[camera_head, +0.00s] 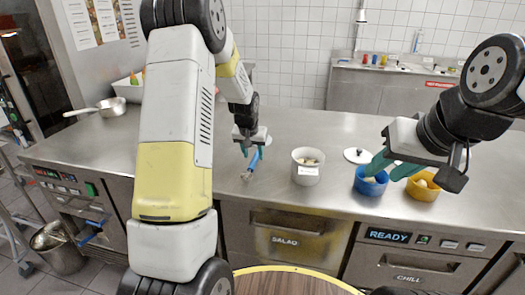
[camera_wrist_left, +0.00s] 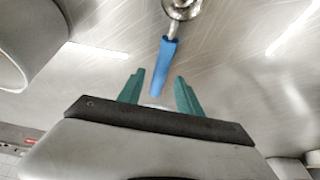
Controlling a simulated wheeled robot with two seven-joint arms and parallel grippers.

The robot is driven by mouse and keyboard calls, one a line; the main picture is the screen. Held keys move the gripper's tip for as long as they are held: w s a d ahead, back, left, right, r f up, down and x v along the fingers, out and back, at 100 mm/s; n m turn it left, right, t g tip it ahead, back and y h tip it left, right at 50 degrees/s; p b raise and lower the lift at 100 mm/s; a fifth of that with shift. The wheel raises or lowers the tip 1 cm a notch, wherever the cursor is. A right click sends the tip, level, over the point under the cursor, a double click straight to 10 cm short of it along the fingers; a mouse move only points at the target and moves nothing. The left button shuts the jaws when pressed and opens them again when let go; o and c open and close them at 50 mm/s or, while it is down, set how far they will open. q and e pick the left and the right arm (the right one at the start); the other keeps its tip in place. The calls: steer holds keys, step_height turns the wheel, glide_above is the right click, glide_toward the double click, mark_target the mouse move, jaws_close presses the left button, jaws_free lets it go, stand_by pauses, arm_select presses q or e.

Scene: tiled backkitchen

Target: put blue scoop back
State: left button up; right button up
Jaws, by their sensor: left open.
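The blue scoop has a blue handle (camera_head: 254,160) and a small metal end that points toward the front of the steel counter. In the left wrist view its handle (camera_wrist_left: 165,65) runs between the fingertips, with the round metal end at the top. My left gripper (camera_head: 252,152) is open over the handle, its teal fingers (camera_wrist_left: 160,77) on either side with gaps visible. My right gripper (camera_head: 391,168) is open above the blue bowl (camera_head: 370,187) and the yellow bowl (camera_head: 423,193).
A white labelled tub (camera_head: 306,176) stands right of the scoop, with pale contents. A white lid (camera_head: 357,156) lies behind the blue bowl. A saucepan (camera_head: 110,107) sits at the far left. The counter between tub and blue bowl is clear.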

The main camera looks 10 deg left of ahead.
mark_target(251, 167)
arm_select(q)
steer(key=s+d+r+t+h, duration=0.1)
steer(key=s+d+r, duration=0.1)
steer(key=s+r, duration=1.75)
steer(key=s+d+r+h, duration=0.1)
steer(key=s+d, duration=0.1)
steer(key=s, duration=1.3)
steer(key=shift+d+r+t, duration=0.35)
steer(key=shift+r+t, duration=0.05)
